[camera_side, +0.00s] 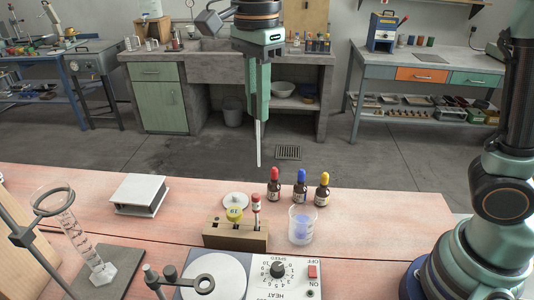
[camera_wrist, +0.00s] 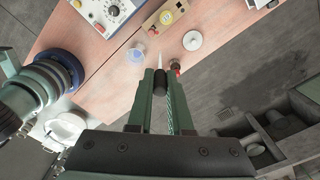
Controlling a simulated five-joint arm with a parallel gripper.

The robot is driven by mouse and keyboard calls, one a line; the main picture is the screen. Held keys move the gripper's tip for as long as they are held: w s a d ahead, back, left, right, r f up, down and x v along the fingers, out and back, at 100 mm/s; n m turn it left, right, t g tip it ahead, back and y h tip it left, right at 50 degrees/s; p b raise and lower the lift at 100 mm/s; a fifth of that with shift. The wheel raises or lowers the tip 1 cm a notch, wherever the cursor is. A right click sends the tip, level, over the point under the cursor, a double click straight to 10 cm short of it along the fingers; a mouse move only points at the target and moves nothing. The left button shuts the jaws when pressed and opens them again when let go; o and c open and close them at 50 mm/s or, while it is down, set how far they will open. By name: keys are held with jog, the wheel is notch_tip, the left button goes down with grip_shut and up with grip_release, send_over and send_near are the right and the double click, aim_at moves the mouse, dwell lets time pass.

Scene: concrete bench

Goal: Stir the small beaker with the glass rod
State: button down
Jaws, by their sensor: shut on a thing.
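My gripper (camera_side: 258,98) is shut on the pale glass rod (camera_side: 258,144), which points straight down in the side view. The rod's lower end is in the air, above and apart from the bench things. In the wrist view the gripper (camera_wrist: 160,88) shows from above, with the rod tip (camera_wrist: 158,60) just beyond the fingers. The small beaker (camera_side: 301,226) holds a bluish liquid and stands upright on the bench, right of the wooden block. It also shows in the wrist view (camera_wrist: 137,53), left of the rod.
A wooden block (camera_side: 236,238) holds a yellow item and a red-capped vial. Three dropper bottles (camera_side: 300,190) stand behind the beaker. A hotplate (camera_side: 262,280) is in front.

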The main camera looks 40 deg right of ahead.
send_over(302, 225)
jog(key=w+d, duration=0.2)
notch_tip(302, 225, down, 7)
notch_tip(302, 225, down, 11)
jog(key=shift+d+f, duration=0.15)
dwell(0.9)
jog(key=shift+w, duration=0.1)
dwell(0.4)
